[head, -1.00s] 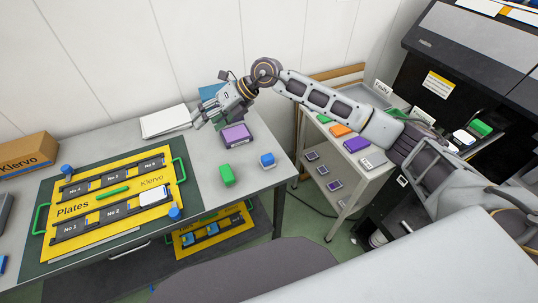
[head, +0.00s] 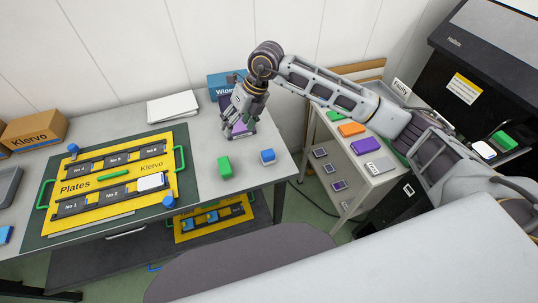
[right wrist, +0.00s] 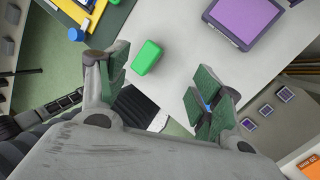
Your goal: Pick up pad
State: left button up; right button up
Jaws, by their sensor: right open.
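A flat purple pad (head: 241,129) in a dark frame lies on the grey table; it also shows in the right wrist view (right wrist: 246,17) at the upper right. My right gripper (head: 237,119) is above the table and partly hides the pad in the head view. In the right wrist view my right gripper (right wrist: 158,82) has its fingers wide apart with nothing held. The pad lies outside the space between the fingers there. My left gripper is not in view.
A green block (head: 224,166) and a blue block (head: 267,156) stand near the table's front edge. A blue wipes box (head: 221,83) and a white stack (head: 173,107) are at the back. A yellow plates board (head: 110,180) is at left; a trolley (head: 374,178) is at right.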

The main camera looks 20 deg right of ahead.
aim_at(268, 152)
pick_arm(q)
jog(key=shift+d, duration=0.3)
pick_arm(e)
jog(key=s+d+f+m+g+h, duration=0.1)
jog(key=s+d+m+h, duration=0.1)
jog(key=d, duration=0.6)
jog(key=m+h, duration=0.1)
jog(key=h, duration=0.1)
jog(key=shift+s+d+f+m+h, duration=0.2)
jog(key=shift+d+f+m+h, duration=0.1)
jog(key=shift+f+m, duration=0.1)
jog(key=shift+f, duration=0.15)
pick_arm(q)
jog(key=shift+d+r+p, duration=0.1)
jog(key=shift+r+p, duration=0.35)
pick_arm(e)
jog(key=shift+f, duration=4.15)
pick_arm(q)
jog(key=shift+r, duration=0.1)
pick_arm(e)
jog(key=shift+f, duration=0.1)
jog(key=shift+d+f+p, duration=0.1)
jog(key=shift+f+p, duration=0.6)
jog(key=shift+f, duration=1.8)
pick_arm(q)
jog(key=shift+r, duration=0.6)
